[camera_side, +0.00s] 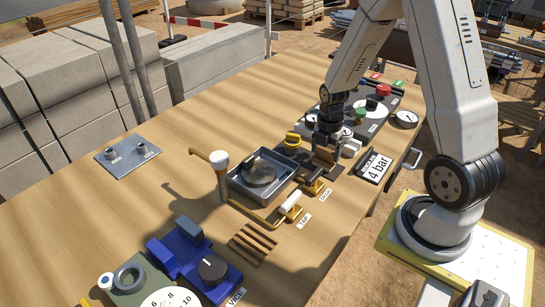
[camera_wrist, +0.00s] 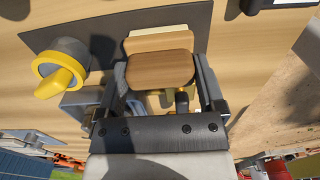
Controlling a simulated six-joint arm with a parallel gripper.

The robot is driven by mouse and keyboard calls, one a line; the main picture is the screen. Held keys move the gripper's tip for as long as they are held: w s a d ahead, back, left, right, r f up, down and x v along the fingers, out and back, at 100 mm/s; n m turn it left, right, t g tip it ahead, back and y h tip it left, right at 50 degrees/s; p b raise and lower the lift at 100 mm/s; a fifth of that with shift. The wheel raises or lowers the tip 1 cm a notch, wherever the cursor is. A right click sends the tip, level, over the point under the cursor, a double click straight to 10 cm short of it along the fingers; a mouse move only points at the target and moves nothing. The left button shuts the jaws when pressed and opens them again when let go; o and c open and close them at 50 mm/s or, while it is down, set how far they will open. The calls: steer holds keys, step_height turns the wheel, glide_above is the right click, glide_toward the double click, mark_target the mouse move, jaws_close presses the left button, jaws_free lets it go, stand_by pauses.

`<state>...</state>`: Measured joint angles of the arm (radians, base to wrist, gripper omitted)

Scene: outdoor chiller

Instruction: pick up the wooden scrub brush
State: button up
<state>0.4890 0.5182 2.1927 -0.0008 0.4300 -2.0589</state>
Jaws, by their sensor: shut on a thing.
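The wooden scrub brush (camera_wrist: 160,68) is a brown, rounded wooden block, seen close up in the wrist view. It sits between the two dark fingers of my gripper (camera_wrist: 160,78), which is shut on it. A paler strip shows just beyond its far edge. In the side view my gripper (camera_side: 326,158) points down low over the table, at a dark mat (camera_side: 336,172). The brush is mostly hidden by the fingers there. I cannot tell whether it touches the mat.
The table's left part has free room.

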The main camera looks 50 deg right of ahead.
mark_target(322, 149)
steer(key=shift+r, duration=4.95)
steer(key=o, duration=0.8)
steer(key=c, duration=0.6)
steer(key=shift+o, duration=0.2)
steer(key=shift+w+a, duration=0.35)
steer(key=shift+w, duration=0.05)
steer(key=w+a, duration=0.9)
steer(key=a, duration=0.5)
steer(key=shift+r, duration=0.35)
steer(key=shift+d, duration=0.1)
